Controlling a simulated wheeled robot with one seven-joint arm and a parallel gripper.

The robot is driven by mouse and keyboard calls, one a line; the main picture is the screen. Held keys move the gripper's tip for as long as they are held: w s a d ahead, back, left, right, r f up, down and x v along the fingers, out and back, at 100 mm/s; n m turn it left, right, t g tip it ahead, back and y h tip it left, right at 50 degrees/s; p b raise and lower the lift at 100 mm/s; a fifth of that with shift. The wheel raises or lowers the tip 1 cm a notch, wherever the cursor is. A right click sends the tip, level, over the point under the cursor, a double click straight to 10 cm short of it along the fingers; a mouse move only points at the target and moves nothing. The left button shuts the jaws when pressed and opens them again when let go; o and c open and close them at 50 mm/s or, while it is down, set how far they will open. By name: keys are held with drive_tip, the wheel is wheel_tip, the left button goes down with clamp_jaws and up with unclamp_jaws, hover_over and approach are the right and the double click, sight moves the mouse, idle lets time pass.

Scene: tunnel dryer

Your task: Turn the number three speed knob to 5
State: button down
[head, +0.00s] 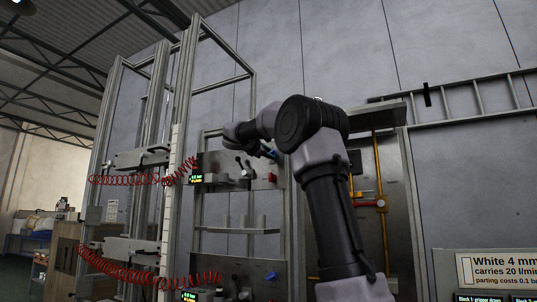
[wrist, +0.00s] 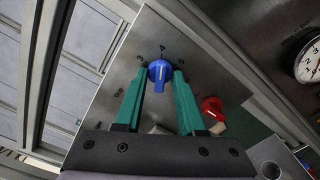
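A blue knob (wrist: 160,72) with a white pointer line sits on a grey metal plate (wrist: 112,82) in the wrist view. Small dark dial marks ring its top and sides; I cannot read them surely. My gripper (wrist: 161,76) has its two green fingertips on either side of the knob, very close to it. I cannot tell whether they touch it. In the head view a small blue part (head: 271,154) shows at the upper panel (head: 222,166), beside the end of my arm; my gripper is mostly hidden there. No knob number is readable.
A red knob (wrist: 212,107) sits right of my right finger, and a round gauge (wrist: 309,62) is farther right. In the head view, red coiled hoses (head: 125,180) hang at left. A lower panel carries another blue knob (head: 271,276). Yellow pipes (head: 379,170) stand right of my arm.

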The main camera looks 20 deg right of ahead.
drive_tip(key=shift+m, duration=0.4)
drive_tip(key=m, duration=1.1)
drive_tip(key=shift+f, duration=0.1)
idle(0.5)
drive_tip(key=c, duration=0.9)
unclamp_jaws()
